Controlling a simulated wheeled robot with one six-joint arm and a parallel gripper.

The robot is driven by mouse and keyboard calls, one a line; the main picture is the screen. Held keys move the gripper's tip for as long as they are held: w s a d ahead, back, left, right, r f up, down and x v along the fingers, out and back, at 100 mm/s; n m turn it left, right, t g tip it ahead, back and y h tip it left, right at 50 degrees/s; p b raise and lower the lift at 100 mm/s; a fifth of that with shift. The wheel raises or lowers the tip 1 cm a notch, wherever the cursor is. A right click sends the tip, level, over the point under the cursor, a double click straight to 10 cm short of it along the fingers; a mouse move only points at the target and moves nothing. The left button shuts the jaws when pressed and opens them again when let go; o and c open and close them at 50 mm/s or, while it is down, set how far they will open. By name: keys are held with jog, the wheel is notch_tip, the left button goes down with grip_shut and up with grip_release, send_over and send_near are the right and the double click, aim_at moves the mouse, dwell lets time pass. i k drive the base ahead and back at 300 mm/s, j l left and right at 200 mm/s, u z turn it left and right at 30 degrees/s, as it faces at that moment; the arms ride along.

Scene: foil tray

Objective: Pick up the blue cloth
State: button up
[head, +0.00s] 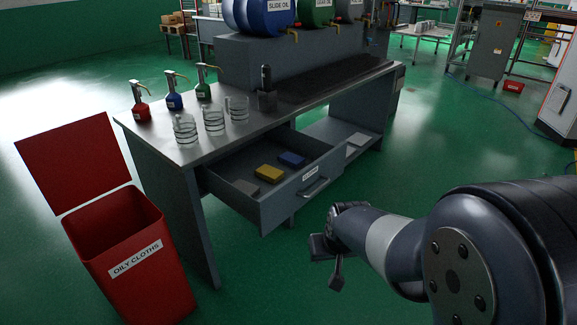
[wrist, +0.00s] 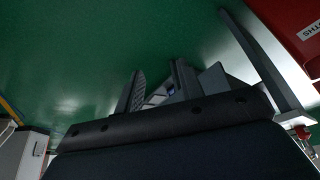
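The blue cloth (head: 291,159) is a small folded pad. It lies toward the back right of an open drawer (head: 305,202) under the workbench, behind a yellow cloth (head: 269,174). My gripper (head: 328,262) is in front of the drawer, to the right of its handle, apart from it. Its two fingers stand apart and nothing shows between them in the head view. In the wrist view, my gripper (wrist: 165,88) shows its fingers spread, with a tiny bluish patch between them too small to tell.
A grey cloth (head: 246,187) lies at the drawer's left. The workbench (head: 188,152) carries glass mugs, pump bottles and oil drums. A red bin (head: 152,284) with its lid raised stands at the left. The green floor around my gripper is clear.

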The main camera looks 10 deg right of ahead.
aim_at(295, 161)
jog(key=i+l+u, duration=0.9)
jog(key=i+l, duration=0.2)
jog(key=l, duration=0.15)
jog(key=i+l+u, duration=0.1)
jog(key=l, duration=0.3)
jog(key=i+l+u, duration=0.15)
jog(key=l, duration=0.3)
jog(key=i+l+u, duration=0.1)
jog(key=l, duration=0.35)
jog(key=i+l+u, duration=0.1)
jog(key=l, duration=0.35)
jog(key=i, duration=0.1)
